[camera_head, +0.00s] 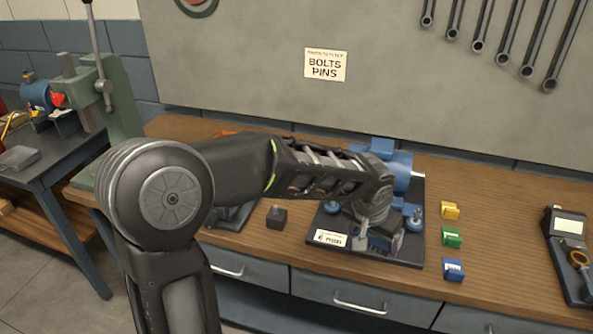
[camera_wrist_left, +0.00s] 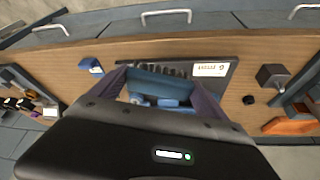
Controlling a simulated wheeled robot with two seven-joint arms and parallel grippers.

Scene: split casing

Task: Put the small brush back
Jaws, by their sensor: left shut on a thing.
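My left gripper (camera_head: 374,236) is over the front of a dark board (camera_head: 408,262) on the bench. In the left wrist view its two fingers (camera_wrist_left: 160,92) stand either side of a blue part (camera_wrist_left: 160,84) with a dark ribbed edge, and are shut on it. I cannot tell whether this part is a brush or a piece of the casing. The blue casing (camera_head: 400,168) stands on the board, partly hidden behind my wrist. No small brush shows clearly elsewhere. My right gripper is not in view.
Yellow (camera_head: 450,210), green (camera_head: 451,237) and blue (camera_head: 453,269) holders stand right of the board. A dark tray (camera_head: 566,262) with a magnifier lies far right. A black block (camera_head: 276,217) stands left of the board. An orange thing (camera_wrist_left: 288,127) is near it. Wrenches hang behind.

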